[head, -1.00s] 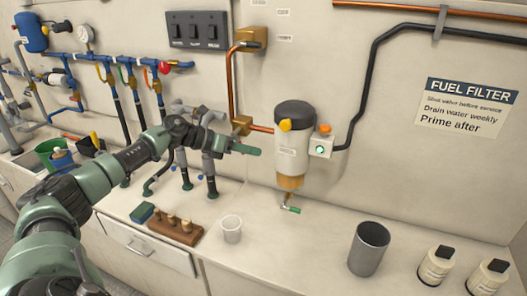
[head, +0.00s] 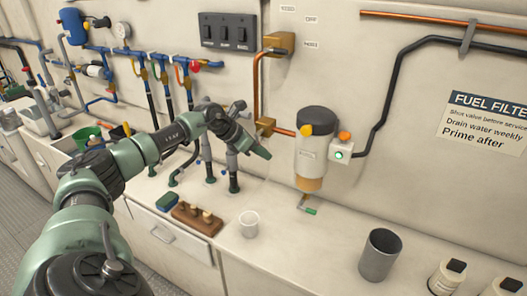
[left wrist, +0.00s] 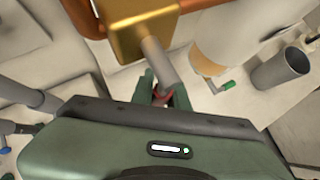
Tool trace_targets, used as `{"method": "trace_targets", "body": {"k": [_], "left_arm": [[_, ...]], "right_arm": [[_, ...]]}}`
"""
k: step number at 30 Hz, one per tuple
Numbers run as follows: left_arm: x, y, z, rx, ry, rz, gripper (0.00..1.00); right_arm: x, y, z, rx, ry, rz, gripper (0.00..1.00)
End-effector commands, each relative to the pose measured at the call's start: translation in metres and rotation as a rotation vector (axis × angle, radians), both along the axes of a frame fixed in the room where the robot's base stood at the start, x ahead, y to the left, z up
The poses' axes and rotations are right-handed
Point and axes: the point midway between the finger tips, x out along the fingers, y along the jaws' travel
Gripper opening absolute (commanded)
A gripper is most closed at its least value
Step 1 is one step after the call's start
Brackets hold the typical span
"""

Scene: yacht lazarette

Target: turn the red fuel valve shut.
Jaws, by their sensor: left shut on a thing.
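The brass valve block (head: 265,125) sits on the copper fuel line on the wall, left of the fuel filter; it is large in the left wrist view (left wrist: 125,28). A grey stem (left wrist: 158,60) runs from it down to the fingers. My left gripper (left wrist: 160,97) is shut on a small red piece, the red valve handle (left wrist: 162,95), at the stem's end. The fingers hide most of the handle. In the head view my left gripper (head: 261,151) is just below the block, and the handle is hidden there. My right gripper is not in view.
A white cup (head: 248,225), a wooden plug rack (head: 197,219) and a metal canister (head: 379,255) stand on the counter below. Another red knob (head: 195,66) is on the blue piping.

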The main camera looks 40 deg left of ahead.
Motion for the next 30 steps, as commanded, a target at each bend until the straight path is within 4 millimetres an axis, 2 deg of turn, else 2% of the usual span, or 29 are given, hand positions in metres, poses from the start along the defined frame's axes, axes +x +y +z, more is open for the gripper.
{"method": "trace_targets", "body": {"k": [9, 10, 12, 23, 30], "left_arm": [[0.0, 0.001, -0.001, 0.005, 0.001, -0.001, 0.0], [0.0, 0.001, -0.001, 0.005, 0.001, -0.001, 0.18], [0.0, 0.001, -0.001, 0.005, 0.001, -0.001, 0.37], [-0.002, 0.002, 0.001, 0.003, 0.001, 0.0, 0.37], [-0.026, 0.011, 0.022, 0.007, 0.001, 0.001, 0.37]], "right_arm": [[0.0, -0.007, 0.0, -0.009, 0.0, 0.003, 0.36], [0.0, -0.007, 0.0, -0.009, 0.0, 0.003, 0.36], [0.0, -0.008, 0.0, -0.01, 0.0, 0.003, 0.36], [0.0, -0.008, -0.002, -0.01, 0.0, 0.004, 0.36], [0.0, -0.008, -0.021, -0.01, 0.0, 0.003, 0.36]]}}
